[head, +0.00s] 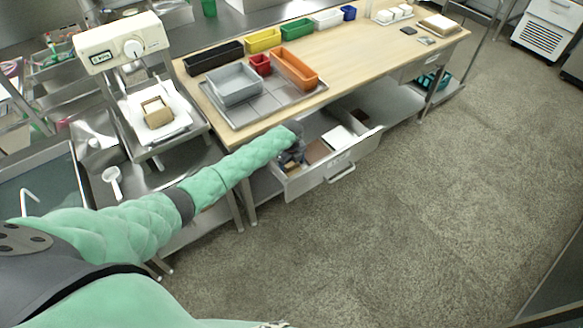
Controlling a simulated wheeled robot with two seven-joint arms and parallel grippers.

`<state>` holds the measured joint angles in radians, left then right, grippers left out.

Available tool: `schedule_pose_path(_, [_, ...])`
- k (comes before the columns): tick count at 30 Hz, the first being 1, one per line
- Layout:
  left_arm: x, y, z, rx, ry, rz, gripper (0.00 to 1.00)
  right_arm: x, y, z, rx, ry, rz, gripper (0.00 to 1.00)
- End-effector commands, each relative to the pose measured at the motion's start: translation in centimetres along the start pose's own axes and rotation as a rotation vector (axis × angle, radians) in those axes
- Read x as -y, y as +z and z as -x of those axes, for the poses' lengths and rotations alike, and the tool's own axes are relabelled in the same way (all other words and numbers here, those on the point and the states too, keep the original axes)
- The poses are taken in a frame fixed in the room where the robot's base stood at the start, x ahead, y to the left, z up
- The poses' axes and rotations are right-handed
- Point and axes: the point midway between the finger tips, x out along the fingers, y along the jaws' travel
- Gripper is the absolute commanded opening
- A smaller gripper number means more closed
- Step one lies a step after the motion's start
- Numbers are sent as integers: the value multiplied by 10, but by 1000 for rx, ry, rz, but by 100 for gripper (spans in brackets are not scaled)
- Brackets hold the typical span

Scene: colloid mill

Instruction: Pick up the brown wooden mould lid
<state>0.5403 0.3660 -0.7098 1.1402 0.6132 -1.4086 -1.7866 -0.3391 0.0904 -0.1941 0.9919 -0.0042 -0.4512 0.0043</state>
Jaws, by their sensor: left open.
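An open drawer (333,165) under the wooden table holds a flat brown piece (316,151) that looks like the wooden mould lid. My left gripper (293,160) reaches down into the left end of the drawer, just left of this brown piece. It is open; its fingertips are small and dark here, and I cannot tell whether they touch anything. A white flat piece (339,137) lies right of the brown one, and a small dark brown piece (360,115) lies farther back in the drawer. My right gripper is not in view.
The table (370,48) above the drawer carries a metal tray (268,103) with grey, red and orange bins near its edge. A scale (125,45) with a small wooden box (157,112) stands at the left. The floor (400,220) in front is clear.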

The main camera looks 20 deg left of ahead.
Motion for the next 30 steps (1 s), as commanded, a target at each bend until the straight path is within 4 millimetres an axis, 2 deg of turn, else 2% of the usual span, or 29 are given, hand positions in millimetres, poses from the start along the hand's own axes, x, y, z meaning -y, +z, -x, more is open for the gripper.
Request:
schedule_pose_path(1, [0, 0, 0, 0, 0, 0, 80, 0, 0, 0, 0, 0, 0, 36])
schedule_pose_path(6, [0, 0, 0, 0, 0, 0, 46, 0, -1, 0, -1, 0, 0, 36])
schedule_pose_path(7, [0, 0, 0, 0, 0, 0, 42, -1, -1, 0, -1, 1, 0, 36])
schedule_pose_path(14, [0, 0, 1, 0, 0, 0, 42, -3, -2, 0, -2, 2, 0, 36])
schedule_pose_path(19, [0, 1, 10, 2, -2, 0, 42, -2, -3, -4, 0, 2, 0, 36])
schedule_pose_path(23, [0, 1, 30, 3, -3, -2, 42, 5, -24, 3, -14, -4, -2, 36])
schedule_pose_path(30, [0, 1, 70, 2, -2, -1, 42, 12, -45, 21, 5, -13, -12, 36])
